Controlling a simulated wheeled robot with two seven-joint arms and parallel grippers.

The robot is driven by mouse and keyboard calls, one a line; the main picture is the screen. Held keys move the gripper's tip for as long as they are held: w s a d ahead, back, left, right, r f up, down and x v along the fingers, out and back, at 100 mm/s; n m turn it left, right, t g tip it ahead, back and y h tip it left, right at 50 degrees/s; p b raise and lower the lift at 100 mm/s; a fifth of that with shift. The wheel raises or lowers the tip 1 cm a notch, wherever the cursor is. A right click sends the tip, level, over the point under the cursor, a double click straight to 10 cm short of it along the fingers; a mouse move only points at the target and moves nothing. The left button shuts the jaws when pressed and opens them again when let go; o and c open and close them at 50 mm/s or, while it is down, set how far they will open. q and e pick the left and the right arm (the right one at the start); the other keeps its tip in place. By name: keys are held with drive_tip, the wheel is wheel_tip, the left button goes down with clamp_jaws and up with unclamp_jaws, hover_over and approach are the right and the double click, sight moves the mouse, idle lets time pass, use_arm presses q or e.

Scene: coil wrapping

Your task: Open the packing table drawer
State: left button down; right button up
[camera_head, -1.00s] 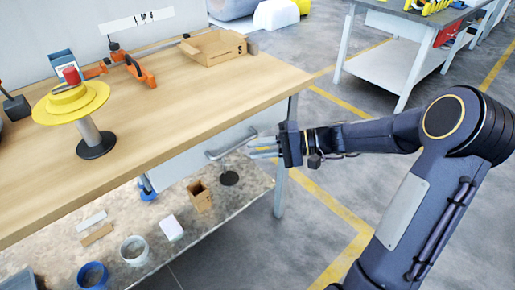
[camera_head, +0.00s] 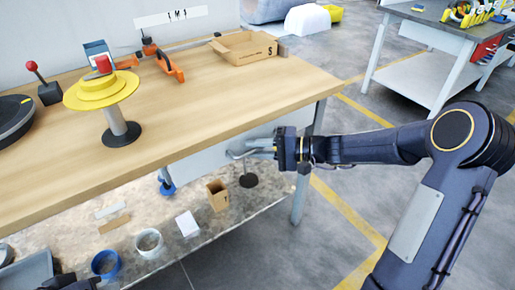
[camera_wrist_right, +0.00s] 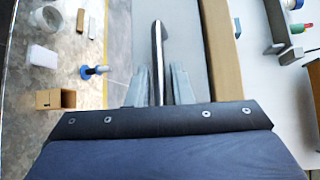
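The packing table (camera_head: 250,90) has a wooden top. Its light grey drawer front (camera_head: 200,163) is under the front edge and looks shut. A metal bar handle (camera_head: 236,154) sticks out from it. My right gripper (camera_head: 262,145) is at the handle, its fingers pointing left in the head view. In the right wrist view, the handle (camera_wrist_right: 158,50) runs between the two fingers of the right gripper (camera_wrist_right: 160,85), with narrow gaps on both sides; the gripper is open around it. A dark part of my left gripper (camera_head: 70,284) shows at the bottom left edge; its fingers cannot be made out.
On the tabletop are a yellow spool stand (camera_head: 102,92), an orange clamp tool (camera_head: 168,62) and an open cardboard box (camera_head: 245,46). The lower shelf (camera_head: 130,195) holds a small box (camera_head: 217,195) and tape rolls (camera_head: 149,242).

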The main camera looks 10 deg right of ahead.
clamp_jaws()
drive_tip(key=shift+s, duration=0.15)
drive_tip(key=s+d+b, duration=0.1)
drive_tip(key=s+d, duration=0.3)
drive_tip(key=s, duration=0.8)
drive_tip(key=s+d+b, duration=0.1)
drive_tip(key=s+d, duration=0.4)
drive_tip(key=s, duration=0.8)
drive_tip(key=shift+b, duration=0.4)
drive_tip(key=shift+w, duration=0.1)
unclamp_jaws()
drive_tip(key=shift+d, duration=0.1)
